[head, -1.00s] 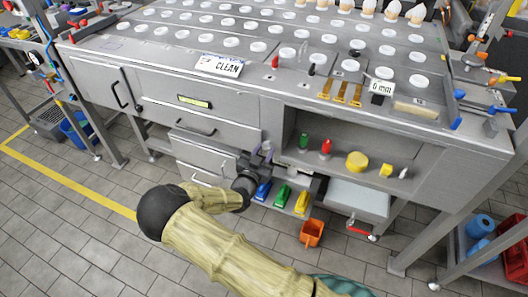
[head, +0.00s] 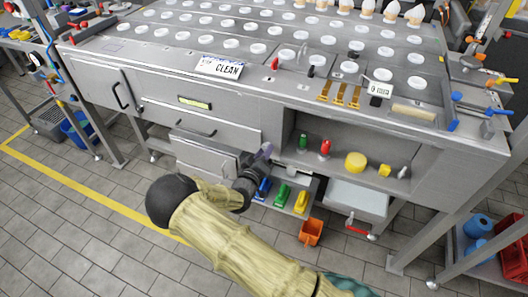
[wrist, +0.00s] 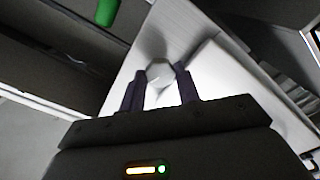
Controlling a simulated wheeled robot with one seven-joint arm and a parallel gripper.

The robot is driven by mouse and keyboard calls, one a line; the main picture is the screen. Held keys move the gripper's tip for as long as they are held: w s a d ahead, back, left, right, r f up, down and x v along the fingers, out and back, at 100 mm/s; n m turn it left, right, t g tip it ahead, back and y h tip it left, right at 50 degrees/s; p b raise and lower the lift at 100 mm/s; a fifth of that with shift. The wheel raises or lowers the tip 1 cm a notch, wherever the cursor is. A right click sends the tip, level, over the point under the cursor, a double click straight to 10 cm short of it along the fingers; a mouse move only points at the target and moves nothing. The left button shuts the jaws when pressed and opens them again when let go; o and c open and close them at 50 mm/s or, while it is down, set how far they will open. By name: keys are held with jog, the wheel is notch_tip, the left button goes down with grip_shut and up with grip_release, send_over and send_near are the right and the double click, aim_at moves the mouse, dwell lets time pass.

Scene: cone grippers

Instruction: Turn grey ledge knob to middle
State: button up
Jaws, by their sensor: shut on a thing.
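The grey ledge knob (wrist: 160,74) shows pale between my two dark fingertips in the wrist view, on a light grey surface. My gripper (wrist: 160,88) is shut on it, one finger on each side. The fingers hide part of the knob, and I cannot read its turn position. In the head view my gripper (head: 264,153) is at the front of the machine, just left of the open shelf. The knob cannot be made out in that view.
The shelf right of my gripper holds a green piece (head: 303,142), a red piece (head: 325,148) and a yellow cylinder (head: 355,162). Below are blue, green (head: 283,193) and yellow pieces, and an orange bin (head: 311,232). Floor is clear at left.

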jog(key=shift+n, duration=1.7)
jog(key=o, duration=1)
jog(key=shift+c, duration=0.2)
jog(key=p+v, duration=0.1)
jog(key=v, duration=1.6)
jog(key=shift+s, duration=0.25)
jog(key=shift+a, duration=0.1)
